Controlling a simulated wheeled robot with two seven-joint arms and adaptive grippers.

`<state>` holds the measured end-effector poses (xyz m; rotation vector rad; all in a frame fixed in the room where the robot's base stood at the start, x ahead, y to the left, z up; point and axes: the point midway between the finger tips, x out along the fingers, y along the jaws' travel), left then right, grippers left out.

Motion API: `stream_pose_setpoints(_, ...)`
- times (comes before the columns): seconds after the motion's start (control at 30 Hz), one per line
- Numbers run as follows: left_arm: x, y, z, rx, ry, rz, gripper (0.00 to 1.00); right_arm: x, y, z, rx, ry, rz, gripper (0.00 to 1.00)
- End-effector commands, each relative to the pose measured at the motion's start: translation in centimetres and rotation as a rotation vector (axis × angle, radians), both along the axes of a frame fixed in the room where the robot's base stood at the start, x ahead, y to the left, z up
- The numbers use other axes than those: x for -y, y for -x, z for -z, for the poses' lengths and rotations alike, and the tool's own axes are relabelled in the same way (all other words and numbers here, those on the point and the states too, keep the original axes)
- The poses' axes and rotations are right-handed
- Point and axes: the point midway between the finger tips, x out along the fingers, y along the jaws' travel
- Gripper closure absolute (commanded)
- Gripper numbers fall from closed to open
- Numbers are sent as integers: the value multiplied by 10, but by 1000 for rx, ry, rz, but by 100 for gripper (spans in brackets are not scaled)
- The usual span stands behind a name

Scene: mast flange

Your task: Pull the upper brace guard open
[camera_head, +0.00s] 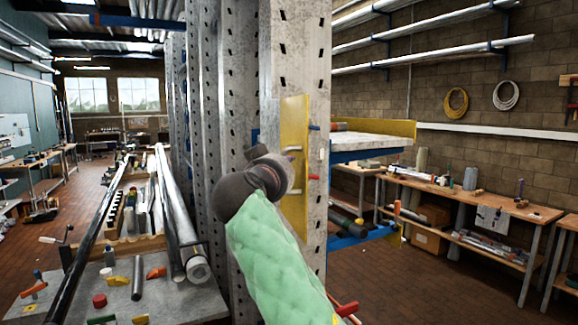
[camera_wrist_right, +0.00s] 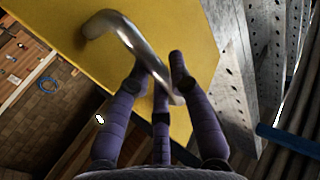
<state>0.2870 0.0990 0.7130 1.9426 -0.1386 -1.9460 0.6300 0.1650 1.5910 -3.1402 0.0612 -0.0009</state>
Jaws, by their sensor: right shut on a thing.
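The upper brace guard (camera_head: 296,112) is a yellow panel standing upright against a grey perforated steel post. In the right wrist view the yellow panel (camera_wrist_right: 180,30) fills the upper middle, with a bent metal handle (camera_wrist_right: 116,24) on its face. My right gripper (camera_wrist_right: 160,80) has its dark purple fingers shut around the lower end of this handle. In the head view my right gripper (camera_head: 275,165) is at the panel, and the dark wrist and green sleeve hide part of the panel and most of the handle. My left gripper is not in view.
Grey perforated posts (camera_head: 222,90) stand directly behind and left of my right arm. A bench with pipes and tools (camera_head: 185,300) is at the lower left. A shelf with blue beams (camera_head: 365,150) is right of the post. Floor (camera_head: 440,290) is open at the lower right.

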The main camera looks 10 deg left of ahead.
Motion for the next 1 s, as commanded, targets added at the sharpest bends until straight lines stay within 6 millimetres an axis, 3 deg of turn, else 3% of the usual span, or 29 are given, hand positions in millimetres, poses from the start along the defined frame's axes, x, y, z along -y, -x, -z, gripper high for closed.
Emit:
stream_pose_setpoints(0.17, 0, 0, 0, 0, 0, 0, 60, -1, 0, 1, 0, 1, -1, 100)
stream_pose_setpoints(0.2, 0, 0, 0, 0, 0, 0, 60, -1, 0, 1, 0, 1, -1, 71)
stream_pose_setpoints(0.27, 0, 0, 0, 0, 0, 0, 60, -1, 0, 1, -1, 1, -1, 54)
stream_pose_setpoints(0.67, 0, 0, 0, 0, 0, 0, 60, -1, 1, 1, -1, 1, -1, 54)
stream_pose_setpoints(1.0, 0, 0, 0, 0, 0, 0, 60, -1, 24, 0, -1, 0, -2, 54)
